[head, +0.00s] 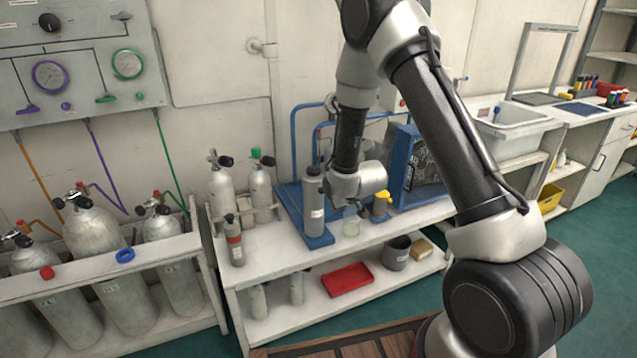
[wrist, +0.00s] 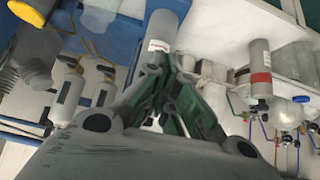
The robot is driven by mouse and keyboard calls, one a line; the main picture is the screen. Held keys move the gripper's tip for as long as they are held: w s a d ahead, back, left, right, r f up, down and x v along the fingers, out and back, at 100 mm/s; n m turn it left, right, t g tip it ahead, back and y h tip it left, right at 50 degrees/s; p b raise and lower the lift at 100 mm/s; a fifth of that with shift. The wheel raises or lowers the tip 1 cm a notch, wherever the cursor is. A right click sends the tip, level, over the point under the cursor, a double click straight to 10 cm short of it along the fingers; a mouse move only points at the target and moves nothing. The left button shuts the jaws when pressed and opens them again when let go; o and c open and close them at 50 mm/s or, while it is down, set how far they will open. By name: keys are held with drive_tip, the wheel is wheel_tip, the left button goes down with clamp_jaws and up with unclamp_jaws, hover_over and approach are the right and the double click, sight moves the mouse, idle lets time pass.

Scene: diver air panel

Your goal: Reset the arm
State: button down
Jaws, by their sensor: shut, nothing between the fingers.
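My arm reaches down over the bench in the head view, with its wrist (head: 358,184) just right of a grey labelled cylinder (head: 314,205). My gripper (wrist: 168,100) shows in the wrist view with its dark fingers together and nothing between them. It is hard to make out in the head view. The grey cylinder (wrist: 160,38) appears beyond the fingers in the wrist view; I cannot tell whether they touch it. In the head view it stands upright on a blue base.
A small cylinder with a red band (head: 235,240), two pale tanks (head: 220,187), a glass jar (head: 351,222) and a yellow-topped container (head: 381,205) stand on the bench. A red tray (head: 347,280) and grey pot (head: 396,253) sit on the shelf below. The gauge panel (head: 80,60) is at left.

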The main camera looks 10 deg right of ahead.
drive_tip(key=s+d+f+g+h, duration=0.1)
drive_tip(key=s+d+g, duration=0.15)
drive_tip(key=s, duration=0.45)
drive_tip(key=s+d+g, duration=0.1)
drive_tip(key=s+g, duration=0.3)
drive_tip(key=s, duration=0.3)
drive_tip(key=s+d+r+t, duration=0.1)
drive_tip(key=s+d+r, duration=0.1)
drive_tip(key=s+r, duration=0.6)
drive_tip(key=s+d+r+m, duration=0.1)
drive_tip(key=s+d+r, duration=0.2)
drive_tip(key=s+r, duration=0.5)
drive_tip(key=s+d+r+m+t, duration=0.1)
drive_tip(key=s+d+r, duration=0.2)
drive_tip(key=s+r, duration=0.5)
wheel_tip(320, 180, up, 10)
drive_tip(key=shift+d+f+t+h, duration=0.15)
drive_tip(key=shift+d+t+h, duration=0.05)
drive_tip(key=shift+t+h, duration=0.15)
